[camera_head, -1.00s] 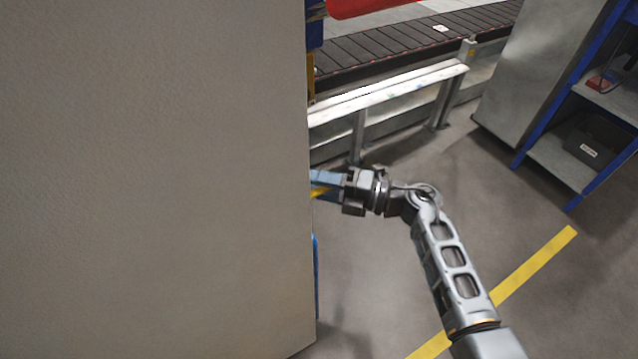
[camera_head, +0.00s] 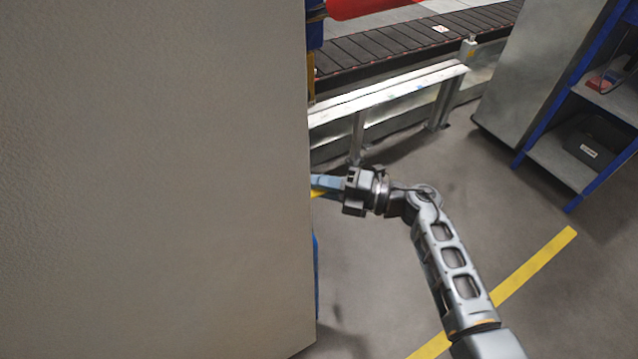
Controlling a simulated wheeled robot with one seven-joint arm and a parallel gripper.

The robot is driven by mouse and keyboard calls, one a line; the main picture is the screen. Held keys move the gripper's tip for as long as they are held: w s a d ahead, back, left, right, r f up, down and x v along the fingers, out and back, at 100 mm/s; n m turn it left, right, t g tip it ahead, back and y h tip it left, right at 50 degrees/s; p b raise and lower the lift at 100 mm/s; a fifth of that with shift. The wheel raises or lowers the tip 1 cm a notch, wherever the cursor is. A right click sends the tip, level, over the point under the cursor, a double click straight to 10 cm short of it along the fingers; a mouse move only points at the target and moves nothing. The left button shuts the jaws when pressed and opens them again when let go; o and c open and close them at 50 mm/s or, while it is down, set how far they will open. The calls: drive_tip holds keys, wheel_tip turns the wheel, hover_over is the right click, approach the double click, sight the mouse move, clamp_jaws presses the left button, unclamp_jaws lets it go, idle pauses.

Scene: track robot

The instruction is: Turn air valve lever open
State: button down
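My gripper (camera_head: 326,187) reaches in from the right, at the edge of a large grey panel that fills the left half of the view. Its blue fingers run behind the panel's edge, so their tips are hidden. A bit of yellow (camera_head: 319,193) shows at the fingers, right at the panel edge. I cannot tell whether it is the air valve lever or part of something else. No other part of a valve is visible, and I cannot tell whether the fingers are open or shut.
The grey panel (camera_head: 160,180) blocks the left side. A white rail (camera_head: 390,94) stands behind my gripper, with a dark conveyor (camera_head: 410,43) beyond. A blue-framed shelf (camera_head: 565,160) stands at the right. Open floor with a yellow line (camera_head: 535,265) lies at the lower right.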

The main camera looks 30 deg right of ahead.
sight(320, 195)
drive_tip(key=shift+s+h+p, duration=0.15)
drive_tip(key=shift+h+p, duration=0.15)
drive_tip(key=m+t+h+p, duration=0.1)
drive_tip(key=s+m+t+h+p, duration=0.1)
drive_tip(key=m+h, duration=0.1)
drive_tip(key=shift+s+t+p, duration=0.3)
drive_tip(key=s+m+h+b, duration=0.1)
drive_tip(key=m+h+b, duration=0.2)
drive_tip(key=h+b, duration=0.1)
drive_tip(key=s+a+m+t+h+b, duration=0.1)
drive_tip(key=m+h+b, duration=0.2)
drive_tip(key=h+b, duration=0.2)
drive_tip(key=s+a+m+t+h+b, duration=0.1)
drive_tip(key=s+m+h+b, duration=0.1)
drive_tip(key=b, duration=0.4)
drive_tip(key=shift+f+m+h, duration=0.2)
drive_tip(key=shift+m+h, duration=0.3)
drive_tip(key=shift+h, duration=0.9)
drive_tip(key=shift+s+r+b, duration=0.1)
drive_tip(key=shift+r+b, duration=0.05)
drive_tip(key=shift+b, duration=0.2)
drive_tip(key=c, duration=1.2)
unclamp_jaws()
drive_tip(key=shift+c, duration=0.2)
